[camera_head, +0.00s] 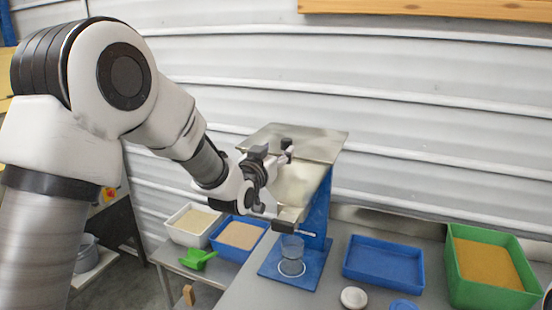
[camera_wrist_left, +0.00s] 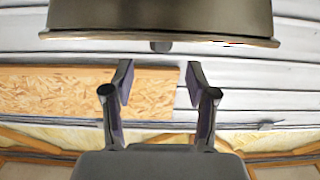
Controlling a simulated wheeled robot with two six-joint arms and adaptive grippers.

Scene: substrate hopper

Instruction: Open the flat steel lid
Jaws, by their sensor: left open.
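The steel hopper (camera_head: 300,190) stands on a blue stand (camera_head: 318,220). The flat steel lid (camera_head: 315,143) is the grey plate at its top; I cannot tell whether it lies fully down. My left gripper (camera_head: 277,154) is at the lid's near side, its fingers overlapping the plate in the head view. In the left wrist view my left gripper (camera_wrist_left: 159,85) is open, with nothing between its fingers. A wide grey plate edge (camera_wrist_left: 160,38) with a small dark knob (camera_wrist_left: 161,46) shows ahead of the fingers there. My right gripper is not in view.
A clear cup (camera_head: 291,256) stands on the stand's blue base. A blue tray (camera_head: 384,262), a green bin (camera_head: 487,265) and a white round lid (camera_head: 354,297) are to the right. White (camera_head: 193,224) and blue bins with a green scoop (camera_head: 198,258) are to the left.

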